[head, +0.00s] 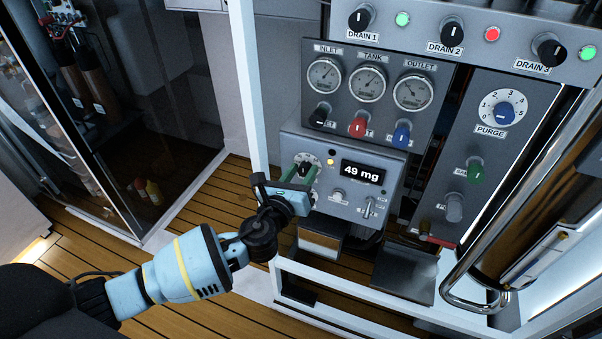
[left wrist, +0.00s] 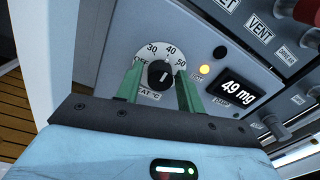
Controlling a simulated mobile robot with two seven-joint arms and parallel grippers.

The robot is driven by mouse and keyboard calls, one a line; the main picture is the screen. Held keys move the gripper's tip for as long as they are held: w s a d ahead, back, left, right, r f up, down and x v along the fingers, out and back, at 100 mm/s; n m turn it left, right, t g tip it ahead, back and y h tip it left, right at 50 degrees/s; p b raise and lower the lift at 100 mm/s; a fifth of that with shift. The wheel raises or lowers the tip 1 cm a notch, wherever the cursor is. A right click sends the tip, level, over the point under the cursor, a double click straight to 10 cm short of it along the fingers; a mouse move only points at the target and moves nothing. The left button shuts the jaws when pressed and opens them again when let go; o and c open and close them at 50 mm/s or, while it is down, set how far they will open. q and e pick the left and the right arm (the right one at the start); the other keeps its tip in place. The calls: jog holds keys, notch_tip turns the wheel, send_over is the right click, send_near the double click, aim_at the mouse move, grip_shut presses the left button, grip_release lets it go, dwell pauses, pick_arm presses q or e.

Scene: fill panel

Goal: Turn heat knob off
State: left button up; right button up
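The heat knob (left wrist: 161,74) is a black knob on a round white dial marked 30, 40 and 50, with a HEAT °C label partly hidden below it. A white line marks its face; I cannot tell its exact setting. In the head view the dial (head: 308,158) sits at the left of the grey panel with the display. My left gripper (head: 303,181) is at this dial. In the left wrist view its green fingers (left wrist: 158,86) are apart, one on each side of the knob, with a visible gap to it. My right gripper is not in view.
The display (head: 363,173) reads 49 mg, with a lit yellow lamp (head: 331,161) beside it. Close by are small switches and a row of red, blue and black knobs under gauges (head: 368,82). A white frame post (head: 248,80) stands left of the panel. A curved metal rail (head: 470,270) is at right.

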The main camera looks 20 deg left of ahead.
pick_arm(q)
jog(key=c, duration=0.6)
jog(key=shift+c, duration=0.2)
jog(key=shift+n, duration=0.3)
jog(key=shift+f+n, duration=0.1)
jog(key=shift+n, duration=0.5)
jog(key=n+b, duration=0.1)
jog(key=n, duration=0.2)
jog(key=shift+f, duration=0.1)
jog(key=n+b, duration=0.1)
jog(key=n, duration=0.7)
jog(key=shift+n+b, duration=0.3)
jog(key=shift+n, duration=0.1)
jog(key=shift+n+y, duration=0.3)
jog(key=shift+n, duration=2)
